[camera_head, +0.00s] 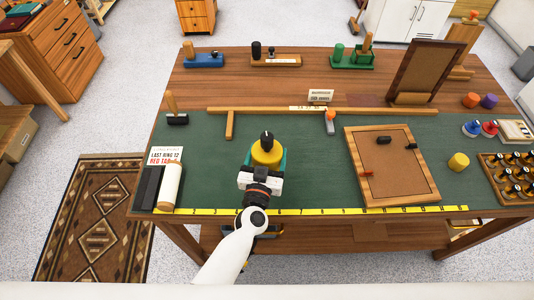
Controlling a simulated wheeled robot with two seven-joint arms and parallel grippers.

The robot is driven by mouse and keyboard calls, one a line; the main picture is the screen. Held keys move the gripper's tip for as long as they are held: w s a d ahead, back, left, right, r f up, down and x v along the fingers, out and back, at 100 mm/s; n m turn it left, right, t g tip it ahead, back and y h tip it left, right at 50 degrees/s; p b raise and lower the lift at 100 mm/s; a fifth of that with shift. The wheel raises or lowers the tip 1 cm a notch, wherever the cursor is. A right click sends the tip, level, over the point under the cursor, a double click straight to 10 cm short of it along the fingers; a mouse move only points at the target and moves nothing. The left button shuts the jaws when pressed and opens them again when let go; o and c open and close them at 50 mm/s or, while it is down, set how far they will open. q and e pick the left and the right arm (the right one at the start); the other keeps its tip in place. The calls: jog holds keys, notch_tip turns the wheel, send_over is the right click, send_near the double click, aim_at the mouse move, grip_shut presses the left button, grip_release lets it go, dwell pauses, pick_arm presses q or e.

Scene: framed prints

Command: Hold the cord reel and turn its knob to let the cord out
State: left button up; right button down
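The cord reel appears to be the yellow drum (267,153) with a black knob (267,137) on top and a teal part around it, near the front middle of the green mat. My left gripper (262,172) is right at its near side, with its white and dark body overlapping the reel's front. Its fingertips are hidden or too small to make out, so I cannot tell whether they grip the reel. No let-out cord can be made out. My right gripper is out of view.
The green mat (210,140) has a yellow ruler (330,211) along its front edge. A framed board (400,175) lies to the right, and a white roll (171,186) lies to the left. A wooden rail (270,111) runs behind the reel. The mat just left of the reel is clear.

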pick_arm(q)
jog(key=shift+f+b, duration=2.3)
jog(key=shift+f, duration=0.8)
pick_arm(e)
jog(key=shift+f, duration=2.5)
pick_arm(q)
jog(key=shift+f+b, duration=0.3)
jog(key=shift+f, duration=0.15)
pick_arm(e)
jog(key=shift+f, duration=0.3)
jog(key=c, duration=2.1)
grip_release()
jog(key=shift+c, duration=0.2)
